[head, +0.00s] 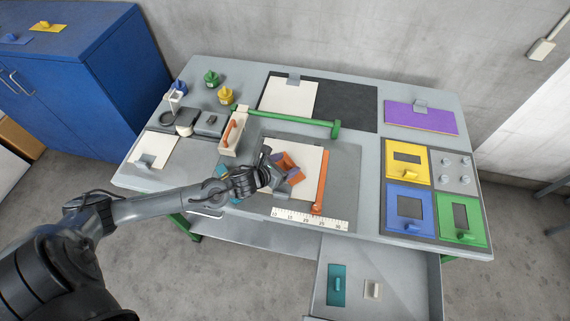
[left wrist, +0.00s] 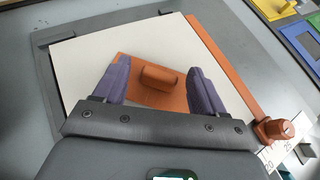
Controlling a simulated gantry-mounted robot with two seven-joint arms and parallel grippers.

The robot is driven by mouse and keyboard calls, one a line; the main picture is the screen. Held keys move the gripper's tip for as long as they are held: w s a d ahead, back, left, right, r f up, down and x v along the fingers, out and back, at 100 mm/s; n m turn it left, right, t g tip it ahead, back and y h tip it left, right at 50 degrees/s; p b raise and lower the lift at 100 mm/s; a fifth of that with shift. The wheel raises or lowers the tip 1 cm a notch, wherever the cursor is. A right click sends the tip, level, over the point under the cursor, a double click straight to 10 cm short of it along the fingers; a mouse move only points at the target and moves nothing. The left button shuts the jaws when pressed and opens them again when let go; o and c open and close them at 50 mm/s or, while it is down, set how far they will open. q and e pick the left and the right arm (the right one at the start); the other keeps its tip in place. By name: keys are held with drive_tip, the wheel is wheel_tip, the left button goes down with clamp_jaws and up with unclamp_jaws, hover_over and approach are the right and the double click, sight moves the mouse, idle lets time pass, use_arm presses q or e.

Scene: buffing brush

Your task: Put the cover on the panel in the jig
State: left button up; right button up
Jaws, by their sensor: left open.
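A white panel (head: 309,163) lies on a grey mat in the middle of the table, with an orange bar (head: 321,182) along its right side. The jig's grey corner and the panel (left wrist: 90,58) also show in the left wrist view. An orange cover (head: 293,177) with a raised handle lies on or just above the panel; I cannot tell which. In the left wrist view the cover (left wrist: 143,97) is turned relative to the panel. My left gripper (left wrist: 157,85) is open, its purple fingers on either side of the handle (left wrist: 158,77) and apart from it. My right gripper is not in view.
A white ruler (head: 310,219) lies at the front. A green bar (head: 290,121) and a cream box with an orange-handled tool (head: 231,134) stand behind. Yellow, blue and green framed plates (head: 408,162) lie at right. A drawer (head: 400,290) stands open below the front edge.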

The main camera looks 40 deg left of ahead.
use_arm(q)
drive_tip(key=shift+r, duration=0.25)
drive_tip(key=shift+s+r, duration=0.1)
drive_tip(key=shift+s, duration=0.2)
drive_tip(key=p+v, duration=0.1)
drive_tip(key=v, duration=0.9)
drive_tip(key=shift+s+r, duration=0.15)
drive_tip(key=shift+s, duration=0.25)
drive_tip(key=s+d+n+g, duration=0.1)
drive_tip(key=s+d+n, duration=0.1)
drive_tip(key=n, duration=0.3)
drive_tip(key=s+d+f+n+g, duration=0.1)
drive_tip(key=d+n, duration=0.1)
drive_tip(key=n, duration=0.3)
drive_tip(key=s+d+f+n+g+y, duration=0.1)
drive_tip(key=s+d+n, duration=0.1)
drive_tip(key=n, duration=0.3)
drive_tip(key=shift+s+d+f+n, duration=0.15)
drive_tip(key=shift+s+n, duration=0.15)
drive_tip(key=s+d+n+g, duration=0.2)
drive_tip(key=s+d+n, duration=0.1)
drive_tip(key=n, duration=0.6)
drive_tip(key=s+d+r+n+g, duration=0.1)
drive_tip(key=s+d+n+g, duration=0.2)
drive_tip(key=s+n, duration=0.3)
drive_tip(key=shift+r+n+g+h, duration=0.2)
drive_tip(key=shift+n+g+h, duration=0.1)
drive_tip(key=shift+n, duration=1.7)
